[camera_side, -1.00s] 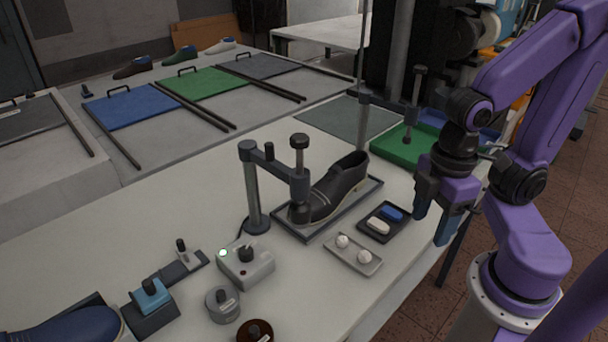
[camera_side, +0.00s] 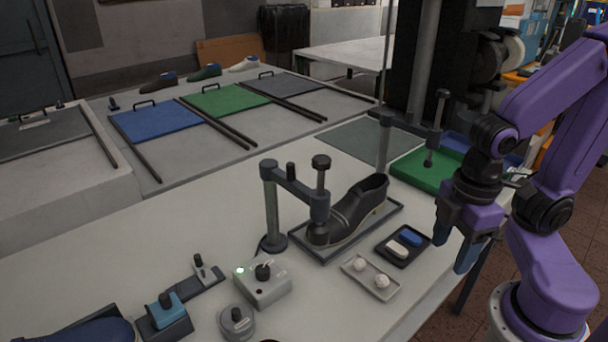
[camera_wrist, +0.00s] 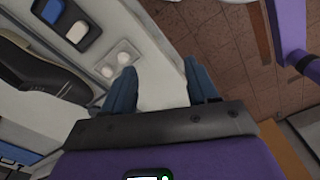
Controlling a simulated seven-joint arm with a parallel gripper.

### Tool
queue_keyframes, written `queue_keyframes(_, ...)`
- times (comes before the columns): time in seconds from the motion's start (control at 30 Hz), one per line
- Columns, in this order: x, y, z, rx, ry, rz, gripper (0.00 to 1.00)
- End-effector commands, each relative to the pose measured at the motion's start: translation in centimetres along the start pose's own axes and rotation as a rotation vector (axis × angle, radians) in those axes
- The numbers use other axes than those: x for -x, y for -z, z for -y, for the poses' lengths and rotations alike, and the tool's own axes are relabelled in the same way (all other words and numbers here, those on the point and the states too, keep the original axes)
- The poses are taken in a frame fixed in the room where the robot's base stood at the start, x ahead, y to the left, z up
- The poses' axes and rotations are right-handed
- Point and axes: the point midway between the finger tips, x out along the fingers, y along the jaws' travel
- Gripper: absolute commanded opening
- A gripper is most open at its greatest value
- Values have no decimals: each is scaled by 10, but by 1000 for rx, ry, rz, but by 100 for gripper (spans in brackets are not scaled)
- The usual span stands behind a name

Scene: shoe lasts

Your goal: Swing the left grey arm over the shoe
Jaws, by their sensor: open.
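The left grey arm (camera_side: 293,187) reaches right from its upright post (camera_side: 271,215) in the side view. A dark-knobbed spindle (camera_side: 321,180) hangs at its end, above or against the toe of the black shoe (camera_side: 362,207); I cannot tell whether it touches. The shoe sits on a dark-rimmed plate, and part of it shows at the left of the wrist view (camera_wrist: 48,82). My gripper (camera_side: 455,242) is open and empty, right of the shoe near the table's right edge. Its blue fingers (camera_wrist: 162,88) stand apart in the wrist view.
A second grey arm (camera_side: 412,124) stands behind the shoe, by a green tray (camera_side: 425,172). A black tray with blue and white pieces (camera_side: 403,245) and a tray with two white balls (camera_side: 371,278) lie between shoe and gripper. A control box (camera_side: 263,284) stands in front of the post.

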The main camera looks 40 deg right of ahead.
Motion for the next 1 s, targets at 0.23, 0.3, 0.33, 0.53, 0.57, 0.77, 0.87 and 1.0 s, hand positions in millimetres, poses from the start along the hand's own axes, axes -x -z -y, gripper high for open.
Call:
queue_keyframes(0.23,0,0,0,0,0,0,52)
queue_keyframes(0.3,1,2,0,-5,2,-3,44)
queue_keyframes(0.33,3,5,-1,-11,4,-7,44)
queue_keyframes(0.53,33,62,-14,-129,49,-88,44)
queue_keyframes(0.57,40,75,-18,-156,60,-108,44)
queue_keyframes(0.77,95,158,-54,-318,128,-243,44)
queue_keyframes(0.87,122,191,-76,-369,150,-301,44)
queue_keyframes(1.0,154,225,-106,-395,158,-355,44)
